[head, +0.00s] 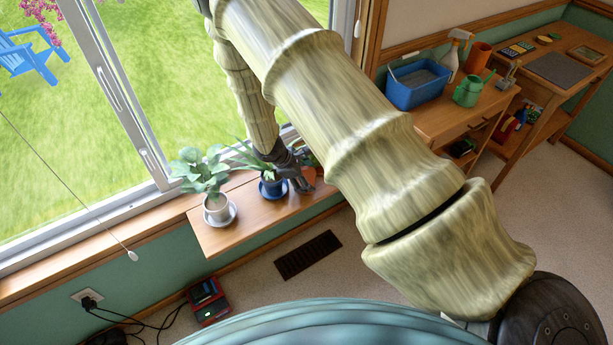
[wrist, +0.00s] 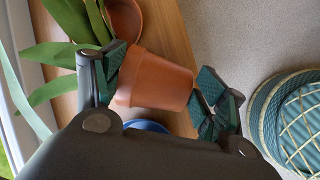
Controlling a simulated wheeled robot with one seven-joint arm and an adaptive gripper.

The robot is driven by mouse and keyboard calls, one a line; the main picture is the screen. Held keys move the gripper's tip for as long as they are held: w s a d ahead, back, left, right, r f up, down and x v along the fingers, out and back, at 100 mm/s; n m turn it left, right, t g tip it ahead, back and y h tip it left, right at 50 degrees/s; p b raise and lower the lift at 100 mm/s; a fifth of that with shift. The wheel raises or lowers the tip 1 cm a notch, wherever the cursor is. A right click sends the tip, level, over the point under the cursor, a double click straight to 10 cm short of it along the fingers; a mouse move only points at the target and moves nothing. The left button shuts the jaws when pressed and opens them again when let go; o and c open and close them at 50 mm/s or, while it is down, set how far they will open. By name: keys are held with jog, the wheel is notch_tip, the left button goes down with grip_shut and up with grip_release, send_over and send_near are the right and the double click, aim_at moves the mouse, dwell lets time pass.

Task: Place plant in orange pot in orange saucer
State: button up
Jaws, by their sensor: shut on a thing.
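The orange pot (wrist: 155,80) sits between the two fingers of my gripper (wrist: 160,84) in the wrist view, with a finger against each side. It looks tilted in that view. In the head view my gripper (head: 300,181) is over the window shelf, and a small part of the orange pot (head: 309,177) shows beside it. Its plant is mostly hidden; I cannot tell which leaves belong to it. A round orange dish (wrist: 124,18), probably the orange saucer, lies on the shelf beyond the pot in the wrist view. The arm hides it in the head view.
A plant in a white pot (head: 216,208) stands at the shelf's (head: 240,228) left end. A plant in a blue pot (head: 272,186) stands close beside my gripper. The window is behind. A blue tub (head: 417,88) and green watering can (head: 468,92) stand on a bench at right.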

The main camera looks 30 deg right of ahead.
jog(key=o, duration=1.3)
jog(key=shift+f, duration=0.1)
jog(key=shift+o, duration=0.2)
